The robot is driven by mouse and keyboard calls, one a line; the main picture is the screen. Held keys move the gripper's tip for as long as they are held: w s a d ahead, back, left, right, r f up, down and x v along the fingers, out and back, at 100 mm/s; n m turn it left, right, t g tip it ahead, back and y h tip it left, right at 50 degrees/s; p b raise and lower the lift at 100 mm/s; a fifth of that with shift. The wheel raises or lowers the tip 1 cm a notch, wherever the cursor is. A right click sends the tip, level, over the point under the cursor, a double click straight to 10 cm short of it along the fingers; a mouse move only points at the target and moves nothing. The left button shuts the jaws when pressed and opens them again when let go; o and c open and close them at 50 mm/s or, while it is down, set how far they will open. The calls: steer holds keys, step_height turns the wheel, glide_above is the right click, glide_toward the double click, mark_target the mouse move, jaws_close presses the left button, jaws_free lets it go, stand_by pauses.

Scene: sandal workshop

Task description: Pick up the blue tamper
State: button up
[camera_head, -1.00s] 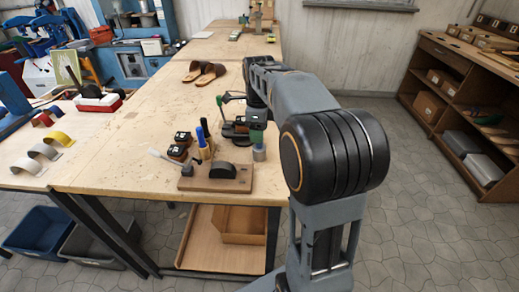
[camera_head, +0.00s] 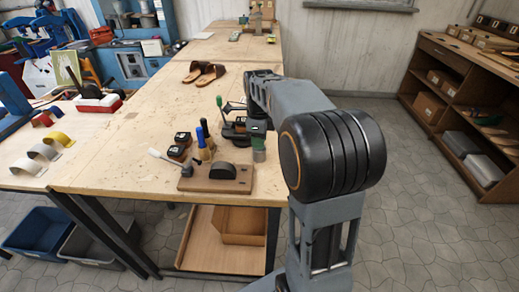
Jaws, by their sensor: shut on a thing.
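The blue tamper (camera_head: 200,138), by its colour, appears to be the blue-handled tool upright among the tools on the near end of the bench. My gripper (camera_head: 257,134) is to the right of it, apart from it, and mostly hidden by my own arm. The fingertips are too small to see clearly. I cannot tell whether the grey base touches the bench.
A wooden board (camera_head: 217,184) with a dark rounded piece lies at the bench's front edge. A yellow-handled tool (camera_head: 204,153), a white-headed tool (camera_head: 157,154) and small dark blocks (camera_head: 178,150) crowd the spot. Sandals (camera_head: 204,74) lie farther back. The bench left of the tools is clear.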

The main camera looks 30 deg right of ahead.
jaws_close()
steer(key=shift+r, duration=0.1)
steer(key=shift+r, duration=0.45)
step_height(320, 180, up, 2)
steer(key=shift+r, duration=0.2)
steer(key=s+a+r, duration=0.9)
steer(key=s+a, duration=0.1)
steer(key=shift+r+b, duration=0.3)
steer(key=shift+b, duration=0.05)
